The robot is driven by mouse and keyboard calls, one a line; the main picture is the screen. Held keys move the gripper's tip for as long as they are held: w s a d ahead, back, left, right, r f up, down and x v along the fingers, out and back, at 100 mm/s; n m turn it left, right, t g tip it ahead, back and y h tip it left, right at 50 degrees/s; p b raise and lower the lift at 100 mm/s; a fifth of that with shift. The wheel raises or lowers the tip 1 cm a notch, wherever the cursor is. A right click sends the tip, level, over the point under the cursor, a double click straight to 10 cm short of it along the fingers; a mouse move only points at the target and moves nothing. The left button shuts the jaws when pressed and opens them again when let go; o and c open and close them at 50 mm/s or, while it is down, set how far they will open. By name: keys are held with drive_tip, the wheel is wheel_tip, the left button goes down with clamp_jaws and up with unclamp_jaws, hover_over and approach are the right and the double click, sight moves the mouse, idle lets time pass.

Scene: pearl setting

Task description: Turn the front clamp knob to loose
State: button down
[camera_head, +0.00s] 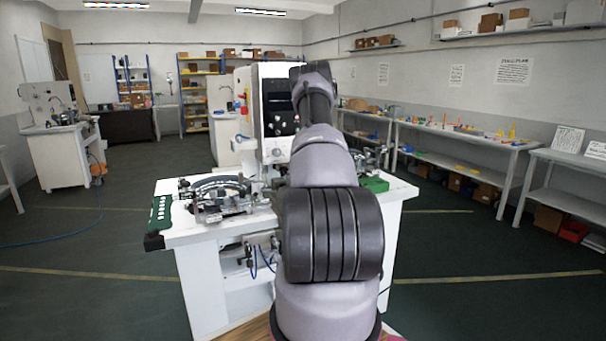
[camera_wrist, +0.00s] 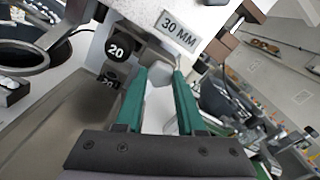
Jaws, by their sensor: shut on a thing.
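My gripper (camera_wrist: 159,74) shows in the wrist view with two green fingers. They are closed in on a pale grey, faceted part (camera_wrist: 159,84) between them, beneath a metal edge. I cannot tell for sure from its shape whether this is the front clamp knob. A round black knob marked 20 (camera_wrist: 118,47) is just left of the fingertips, apart from them. A second dark, numbered piece (camera_wrist: 108,80) lies below it, partly in shadow. In the head view my own arm hides the gripper and the part it holds.
A plate reading 30 MM (camera_wrist: 178,32) is above the fingertips. A brown-ended bracket (camera_wrist: 236,28) stands to the right. In the head view, the white workbench (camera_head: 215,236) carries a curved metal fixture (camera_head: 225,196) at left and a green block (camera_head: 374,184) at right.

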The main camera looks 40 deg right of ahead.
drive_tip(key=n, duration=0.3)
drive_tip(key=shift+f, duration=0.1)
drive_tip(key=shift+s+n, duration=0.1)
drive_tip(key=shift+n, duration=0.4)
drive_tip(key=c, duration=0.5)
unclamp_jaws()
drive_tip(key=v, duration=1)
drive_tip(key=shift+s+a, duration=0.15)
drive_tip(key=shift+s, duration=0.15)
